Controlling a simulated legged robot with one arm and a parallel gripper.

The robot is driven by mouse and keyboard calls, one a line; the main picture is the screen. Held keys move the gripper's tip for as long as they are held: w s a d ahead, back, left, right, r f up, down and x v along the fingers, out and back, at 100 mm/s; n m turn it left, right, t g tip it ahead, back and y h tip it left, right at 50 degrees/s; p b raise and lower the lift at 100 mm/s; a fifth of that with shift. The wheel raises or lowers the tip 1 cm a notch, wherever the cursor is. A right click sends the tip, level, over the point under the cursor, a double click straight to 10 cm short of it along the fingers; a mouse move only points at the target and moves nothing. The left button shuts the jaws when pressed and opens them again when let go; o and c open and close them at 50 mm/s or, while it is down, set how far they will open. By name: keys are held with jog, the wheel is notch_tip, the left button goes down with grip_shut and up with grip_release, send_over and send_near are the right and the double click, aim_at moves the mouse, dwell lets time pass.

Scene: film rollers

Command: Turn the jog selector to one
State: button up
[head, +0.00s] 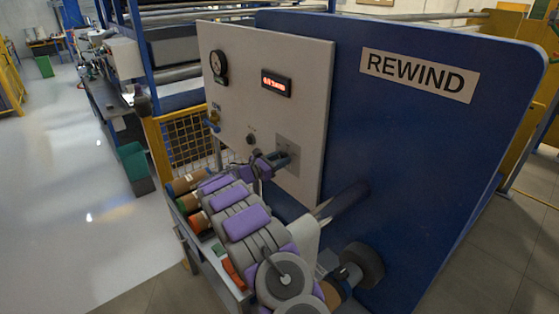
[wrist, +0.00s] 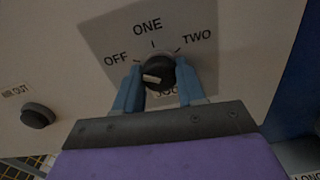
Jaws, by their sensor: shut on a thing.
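In the wrist view the jog selector (wrist: 158,70) is a round black knob on a grey plate (wrist: 105,30) marked OFF, ONE and TWO, with JOG partly covered below. A pale mark lies on the lower left of the knob's face, and I cannot tell firmly which label it indicates. My gripper (wrist: 159,76) has its two blue fingers on either side of the knob, shut on it. In the head view my gripper (head: 281,160) is at the plate (head: 292,146) on the light panel, and the knob is hidden behind it.
The panel (head: 310,60) also carries a gauge (head: 219,63) and a red display (head: 276,82). A blue REWIND wall (head: 420,140) stands to the right. A yellow mesh guard (head: 190,140) is on the left.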

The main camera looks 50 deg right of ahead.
jog(key=shift+w, duration=0.1)
jog(key=m+b, duration=1.1)
jog(key=b, duration=0.2)
jog(key=shift+f+b, duration=0.1)
jog(key=shift+b, duration=0.2)
jog(key=shift+f+m, duration=0.1)
jog(key=shift+m, duration=0.3)
jog(key=o, duration=0.7)
jog(key=shift+a, duration=0.1)
jog(key=o, duration=0.4)
jog(key=shift+s+a+r, duration=0.2)
jog(key=shift+a+r, duration=0.05)
jog(key=shift+a, duration=0.05)
jog(key=shift+c, duration=0.2)
jog(key=shift+d, duration=0.2)
